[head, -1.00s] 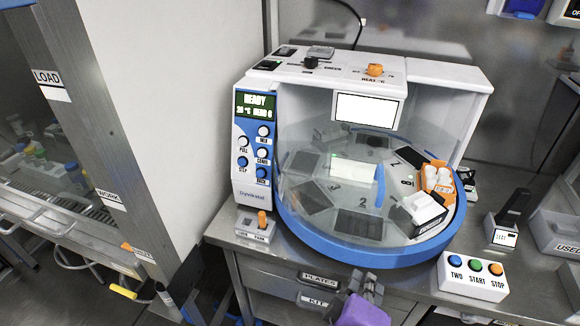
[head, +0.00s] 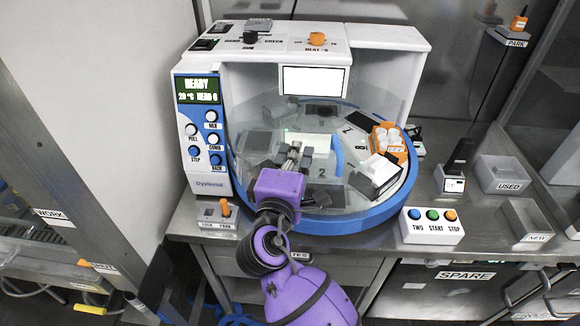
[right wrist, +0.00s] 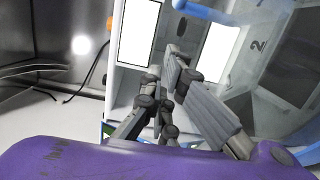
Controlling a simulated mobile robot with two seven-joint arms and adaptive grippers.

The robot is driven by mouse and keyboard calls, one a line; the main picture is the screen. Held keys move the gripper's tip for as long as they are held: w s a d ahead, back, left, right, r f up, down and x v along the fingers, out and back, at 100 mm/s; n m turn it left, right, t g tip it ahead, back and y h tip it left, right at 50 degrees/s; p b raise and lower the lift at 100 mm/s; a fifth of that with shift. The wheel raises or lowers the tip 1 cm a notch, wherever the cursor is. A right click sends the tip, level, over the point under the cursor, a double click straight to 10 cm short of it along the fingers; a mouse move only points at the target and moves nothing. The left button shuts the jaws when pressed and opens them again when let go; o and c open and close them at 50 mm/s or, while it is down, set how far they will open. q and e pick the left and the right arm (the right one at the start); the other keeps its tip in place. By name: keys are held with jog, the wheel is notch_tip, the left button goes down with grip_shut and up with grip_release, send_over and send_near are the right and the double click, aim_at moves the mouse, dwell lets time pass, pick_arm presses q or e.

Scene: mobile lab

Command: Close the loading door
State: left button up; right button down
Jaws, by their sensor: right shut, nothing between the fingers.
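The white and blue machine (head: 205,135) stands on the bench with a clear curved loading door (head: 262,145) across the left and middle of its front. The door carries a white label and an upright blue handle (head: 337,155). To the right of the handle the front looks open. My right gripper (head: 295,150) is shut and empty, in front of the door and left of the handle; whether it touches the door, I cannot tell. In the right wrist view the fingers (right wrist: 172,60) point toward the white label, with a blue bar, probably the handle (right wrist: 205,10), at the top. My left gripper is out of view.
An orange rack with white caps (head: 388,143) and a white block (head: 378,172) sit on the turntable's right side. A button box (head: 431,226), a dark upright device (head: 455,165) and grey trays (head: 500,175) stand on the bench to the right. A lever box (head: 216,218) stands at the front left.

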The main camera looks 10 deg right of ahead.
aim_at(314, 166)
jog(key=d, duration=0.1)
jog(key=d+p, duration=0.1)
jog(key=d, duration=0.1)
jog(key=shift+s+d+r, duration=0.15)
jog(key=shift+s+d, duration=0.05)
jog(key=shift+d, duration=0.05)
jog(key=shift+s+d, duration=0.1)
jog(key=shift+d, duration=0.1)
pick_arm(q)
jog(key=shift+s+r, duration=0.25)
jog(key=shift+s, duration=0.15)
pick_arm(e)
jog(key=shift+f, duration=0.2)
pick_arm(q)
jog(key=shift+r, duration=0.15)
pick_arm(e)
jog(key=shift+d, duration=0.2)
